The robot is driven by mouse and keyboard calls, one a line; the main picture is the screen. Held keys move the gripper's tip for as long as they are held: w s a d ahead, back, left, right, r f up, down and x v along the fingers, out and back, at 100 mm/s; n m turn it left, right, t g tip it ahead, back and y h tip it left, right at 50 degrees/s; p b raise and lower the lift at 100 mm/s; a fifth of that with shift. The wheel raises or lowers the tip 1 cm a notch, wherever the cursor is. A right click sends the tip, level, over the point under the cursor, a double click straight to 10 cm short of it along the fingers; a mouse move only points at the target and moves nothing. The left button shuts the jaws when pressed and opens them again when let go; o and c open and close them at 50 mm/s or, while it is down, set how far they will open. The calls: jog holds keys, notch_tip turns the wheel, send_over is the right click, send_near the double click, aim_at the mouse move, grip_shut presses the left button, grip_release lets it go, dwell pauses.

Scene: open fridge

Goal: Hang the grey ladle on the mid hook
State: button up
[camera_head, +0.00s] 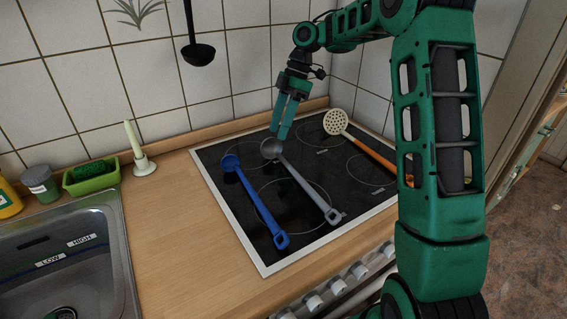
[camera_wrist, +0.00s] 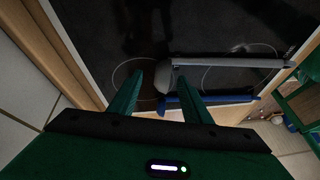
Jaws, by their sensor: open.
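The grey ladle (camera_head: 305,184) lies on the black cooktop, its bowl toward the wall and its looped handle end toward the front edge. In the wrist view its handle (camera_wrist: 235,63) runs to the right. My gripper (camera_head: 284,128) is open, pointing down just above and behind the ladle's bowl. In the wrist view the fingers (camera_wrist: 157,80) are apart with nothing clearly held between them; the right finger overlaps the ladle's bowl end. Whether a finger touches it, I cannot tell. A black ladle (camera_head: 198,54) hangs against the tiled wall. No hook shows in either view.
A blue ladle (camera_head: 257,205) lies left of the grey one on the cooktop (camera_head: 262,257). A cream skimmer with an orange handle (camera_head: 337,122) lies to the right. The wooden counter (camera_head: 180,230) between is clear.

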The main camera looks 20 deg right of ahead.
aim_at(274, 143)
jog(key=shift+x, duration=2.9)
jog(key=shift+r, duration=0.1)
grip_shut()
